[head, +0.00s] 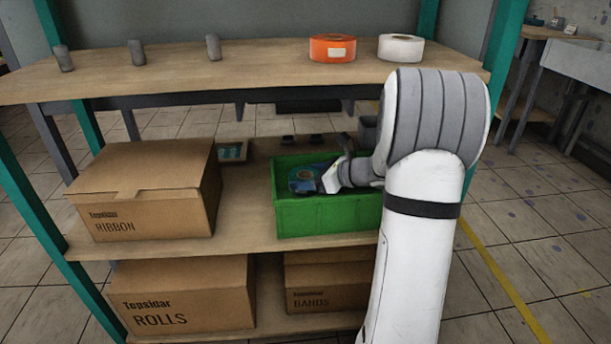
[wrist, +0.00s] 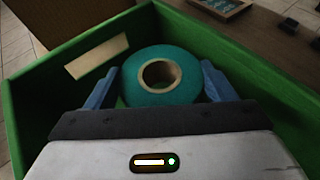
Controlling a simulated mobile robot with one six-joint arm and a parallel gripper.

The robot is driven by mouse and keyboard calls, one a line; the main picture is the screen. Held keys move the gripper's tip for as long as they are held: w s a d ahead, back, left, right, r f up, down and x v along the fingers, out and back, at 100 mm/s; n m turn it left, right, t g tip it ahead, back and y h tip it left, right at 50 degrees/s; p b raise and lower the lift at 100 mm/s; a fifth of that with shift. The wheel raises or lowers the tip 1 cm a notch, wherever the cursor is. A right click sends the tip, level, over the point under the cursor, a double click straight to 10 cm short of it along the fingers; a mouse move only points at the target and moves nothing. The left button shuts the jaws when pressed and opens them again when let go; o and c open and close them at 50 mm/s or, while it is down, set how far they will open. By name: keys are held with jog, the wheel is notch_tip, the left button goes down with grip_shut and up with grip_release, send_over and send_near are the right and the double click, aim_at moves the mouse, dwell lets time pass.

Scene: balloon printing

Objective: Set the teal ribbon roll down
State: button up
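The teal ribbon roll (wrist: 160,92) has a tan cardboard core and lies face up to the wrist camera, between the blue fingers of my gripper (wrist: 160,82). The fingers sit close against its left and right sides. In the head view the roll (head: 304,181) shows inside the green crate (head: 327,217), partly covered by my gripper (head: 318,182). The crate walls (wrist: 62,57) surround the roll in the wrist view. I cannot tell whether the roll touches the crate floor.
A closed RIBBON box (head: 150,200) stands left of the crate on the middle shelf, with a small framed tray (head: 232,151) behind. On the top shelf are an orange roll (head: 332,47), a white roll (head: 401,47) and several grey pegs (head: 213,47). More boxes (head: 180,295) fill the bottom shelf.

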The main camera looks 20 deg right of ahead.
jog(key=shift+o, duration=0.9)
jog(key=shift+r, duration=0.1)
jog(key=shift+r, duration=0.25)
jog(key=shift+r+p, duration=0.6)
jog(key=shift+r, duration=0.05)
jog(key=p+v, duration=0.4)
jog(key=v, duration=0.8)
jog(key=shift+f, duration=0.25)
jog(key=shift+s+a+r, duration=0.1)
